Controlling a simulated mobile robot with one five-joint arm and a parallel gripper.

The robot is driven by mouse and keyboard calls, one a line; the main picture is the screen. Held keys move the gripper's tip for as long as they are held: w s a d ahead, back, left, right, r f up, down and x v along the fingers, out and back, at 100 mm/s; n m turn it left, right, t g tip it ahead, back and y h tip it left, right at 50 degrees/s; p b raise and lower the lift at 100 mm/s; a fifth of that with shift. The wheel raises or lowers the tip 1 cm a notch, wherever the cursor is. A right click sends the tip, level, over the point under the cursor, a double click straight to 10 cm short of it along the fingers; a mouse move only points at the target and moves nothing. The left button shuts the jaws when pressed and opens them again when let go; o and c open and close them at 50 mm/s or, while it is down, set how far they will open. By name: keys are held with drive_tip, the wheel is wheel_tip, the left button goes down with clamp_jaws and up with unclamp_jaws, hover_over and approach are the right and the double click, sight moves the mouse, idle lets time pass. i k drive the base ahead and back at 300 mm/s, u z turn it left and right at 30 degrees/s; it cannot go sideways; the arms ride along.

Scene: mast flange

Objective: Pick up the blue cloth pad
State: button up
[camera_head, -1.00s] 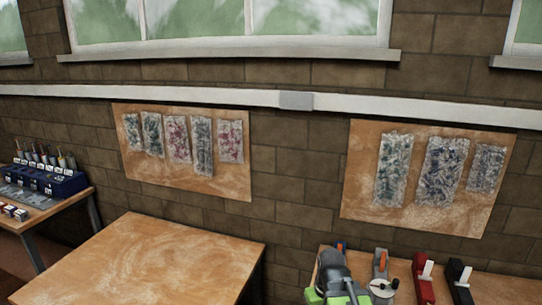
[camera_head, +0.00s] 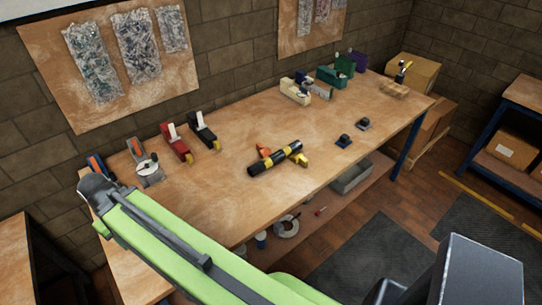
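I cannot make out a blue cloth pad for certain in the head view. Two small dark items, a nearer one (camera_head: 343,141) and a farther one (camera_head: 363,124), sit on the right part of the long wooden workbench (camera_head: 235,205). The nearer one looks bluish at its base, but both are too small to identify. My green arm crosses the lower left of the view, over the bench's near left end. My gripper cannot be made out in this view.
A black-and-yellow flashlight-like tool (camera_head: 275,159) lies mid-bench. Tape dispensers, one red (camera_head: 177,145), stand along the wall side. A teal holder (camera_head: 332,77) and cardboard box (camera_head: 412,72) are at the far end. Dark mats (camera_head: 372,262) lie on the floor at right.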

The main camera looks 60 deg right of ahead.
sight(344, 141)
drive_tip(key=u, duration=0.1)
drive_tip(key=k, duration=0.2)
drive_tip(key=z, duration=1.45)
drive_tip(key=k, duration=0.3)
drive_tip(key=z, duration=0.25)
